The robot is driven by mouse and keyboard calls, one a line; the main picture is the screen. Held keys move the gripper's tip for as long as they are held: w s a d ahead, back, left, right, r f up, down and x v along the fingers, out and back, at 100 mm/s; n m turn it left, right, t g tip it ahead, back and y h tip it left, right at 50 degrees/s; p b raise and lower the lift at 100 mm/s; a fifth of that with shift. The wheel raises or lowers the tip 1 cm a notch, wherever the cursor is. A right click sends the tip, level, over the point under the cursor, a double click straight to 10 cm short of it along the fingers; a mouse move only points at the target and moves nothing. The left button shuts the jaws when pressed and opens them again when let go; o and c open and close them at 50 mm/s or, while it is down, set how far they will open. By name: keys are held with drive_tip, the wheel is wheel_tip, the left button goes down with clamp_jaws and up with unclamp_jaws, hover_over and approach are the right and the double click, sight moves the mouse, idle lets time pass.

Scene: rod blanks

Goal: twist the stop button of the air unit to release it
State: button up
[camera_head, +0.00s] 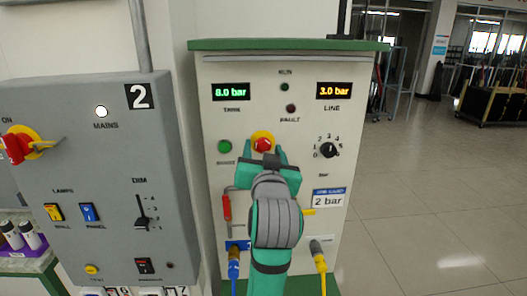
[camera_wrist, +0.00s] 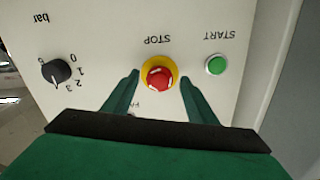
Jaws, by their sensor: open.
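The red stop button (camera_head: 263,144) sits in a yellow ring on the white front of the air unit (camera_head: 215,130). In the wrist view the picture is upside down and the stop button (camera_wrist: 159,79) shows between my fingers, below the STOP label. My gripper (camera_head: 264,158) is open in front of the button, and its lower edge is partly covered in the head view. In the wrist view my gripper (camera_wrist: 160,88) has one green finger on each side of the yellow ring, with a gap on both sides. I cannot tell how near the fingertips are to the panel.
A green start button (camera_head: 225,146) is left of the stop button, and a black pressure knob (camera_head: 328,150) is right of it. A red-handled lever (camera_head: 227,207) hangs below. A grey mains box (camera_head: 100,200) stands close at left. Open floor (camera_head: 430,200) lies right.

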drive_tip(key=shift+c, duration=0.7)
drive_tip(key=c, duration=0.9)
drive_tip(key=m, duration=0.4)
drive_tip(key=shift+a, duration=0.1)
drive_tip(key=shift+m, duration=1.9)
